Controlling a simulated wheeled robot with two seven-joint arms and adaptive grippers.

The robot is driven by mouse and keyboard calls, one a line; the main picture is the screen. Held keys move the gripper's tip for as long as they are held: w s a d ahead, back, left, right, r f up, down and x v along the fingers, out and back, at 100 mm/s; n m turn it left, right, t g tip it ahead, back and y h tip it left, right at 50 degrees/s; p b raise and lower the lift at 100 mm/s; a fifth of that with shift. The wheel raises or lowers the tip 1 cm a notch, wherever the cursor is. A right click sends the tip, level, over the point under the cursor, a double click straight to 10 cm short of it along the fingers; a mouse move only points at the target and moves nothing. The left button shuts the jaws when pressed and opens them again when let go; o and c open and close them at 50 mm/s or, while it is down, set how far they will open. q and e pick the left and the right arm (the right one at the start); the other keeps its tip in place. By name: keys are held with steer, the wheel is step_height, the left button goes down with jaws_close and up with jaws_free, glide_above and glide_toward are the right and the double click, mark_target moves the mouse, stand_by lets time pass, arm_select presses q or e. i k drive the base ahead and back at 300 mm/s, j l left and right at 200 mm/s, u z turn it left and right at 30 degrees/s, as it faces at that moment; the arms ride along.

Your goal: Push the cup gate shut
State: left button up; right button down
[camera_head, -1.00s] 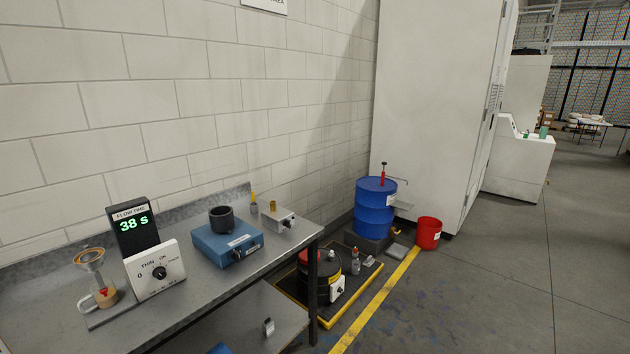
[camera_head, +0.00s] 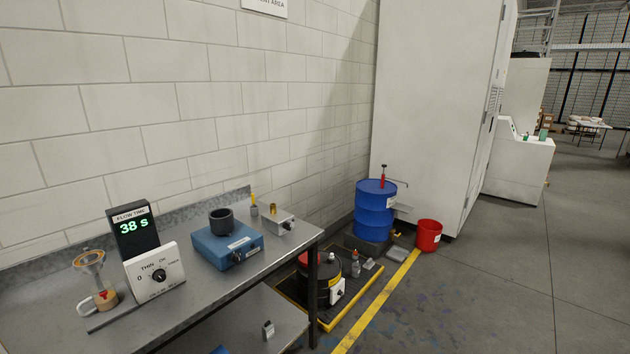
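A flow cup (camera_head: 90,260) with an orange-brown ring at its top stands at the left end of the grey bench. Below it is a clear beaker (camera_head: 108,301) with a brownish content and a pale handle on its left. A small red part (camera_head: 103,294) shows at the beaker, below the cup. It may be the cup gate or a marking. It is too small to tell, and so is whether the gate is open or shut. Neither of my grippers is in view.
Right of the cup stand a black timer (camera_head: 133,237) reading "38 s" and a white dial box (camera_head: 155,275). Farther right on the bench (camera_head: 215,293) are a blue device (camera_head: 228,247) and a small grey box (camera_head: 278,220). A blue drum (camera_head: 374,209) and red bucket (camera_head: 428,236) stand beyond.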

mark_target(104, 293)
steer(key=u, duration=1.5)
steer(key=l+z, duration=0.15)
steer(key=z, duration=0.15)
